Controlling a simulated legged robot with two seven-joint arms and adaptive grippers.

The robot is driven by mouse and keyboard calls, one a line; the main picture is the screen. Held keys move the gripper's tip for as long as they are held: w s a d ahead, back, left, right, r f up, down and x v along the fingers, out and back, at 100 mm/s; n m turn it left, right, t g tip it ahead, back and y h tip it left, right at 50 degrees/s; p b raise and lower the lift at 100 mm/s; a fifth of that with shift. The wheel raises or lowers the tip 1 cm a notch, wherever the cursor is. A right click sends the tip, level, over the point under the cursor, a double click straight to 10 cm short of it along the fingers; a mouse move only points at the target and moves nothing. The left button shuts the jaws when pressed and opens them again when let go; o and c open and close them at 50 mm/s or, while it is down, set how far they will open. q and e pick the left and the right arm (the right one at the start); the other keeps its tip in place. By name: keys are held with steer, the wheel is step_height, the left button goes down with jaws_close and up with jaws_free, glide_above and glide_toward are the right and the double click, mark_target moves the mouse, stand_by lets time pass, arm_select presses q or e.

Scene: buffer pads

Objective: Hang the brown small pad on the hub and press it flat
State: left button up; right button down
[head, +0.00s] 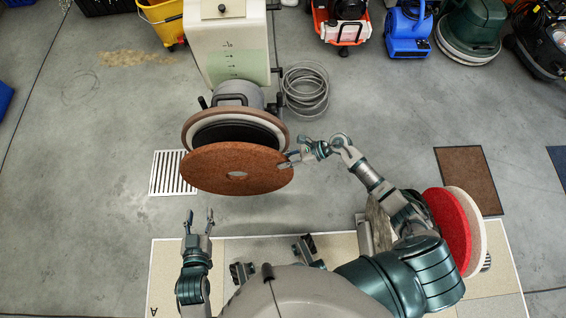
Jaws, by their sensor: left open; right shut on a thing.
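The brown pad (210,173) is a round disc with a small centre hole. It is tilted in front of the floor machine's head. My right gripper (287,160) is shut on the pad's right edge. Behind the pad show a dark disc (236,132), a white ring and a brown outer rim (190,125) on the machine. The hub itself is hidden behind the pad. I cannot tell whether the pad touches the machine. My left gripper (200,217) is open and empty, below and left of the pad, apart from it.
The machine's pale tank (236,50) stands behind, with a coiled hose (305,90) at its right. A red pad (447,230) and a white pad (470,228) stand at right. A floor grate (172,172) lies left. A yellow bucket (163,22) and several machines line the back.

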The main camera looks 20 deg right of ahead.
steer(key=shift+w, duration=0.3)
steer(key=shift+w+a+b, duration=0.5)
steer(key=shift+w+a, duration=0.2)
steer(key=shift+w, duration=0.2)
arm_select(q)
steer(key=shift+w+a+r+t+h+b, duration=0.1)
steer(key=shift+w+r+t+h+b, duration=0.3)
steer(key=shift+t+b, duration=0.5)
steer(key=shift+w+r+t+h+b, duration=0.15)
steer(key=shift+w+t+b, duration=0.3)
steer(key=shift+t+b, duration=0.4)
arm_select(e)
steer(key=shift+w+d, duration=0.3)
steer(key=shift+w, duration=0.35)
steer(key=shift+w+d, duration=0.3)
steer(key=shift+w, duration=0.4)
steer(key=shift+w+d, duration=0.3)
steer(key=shift+w, duration=0.35)
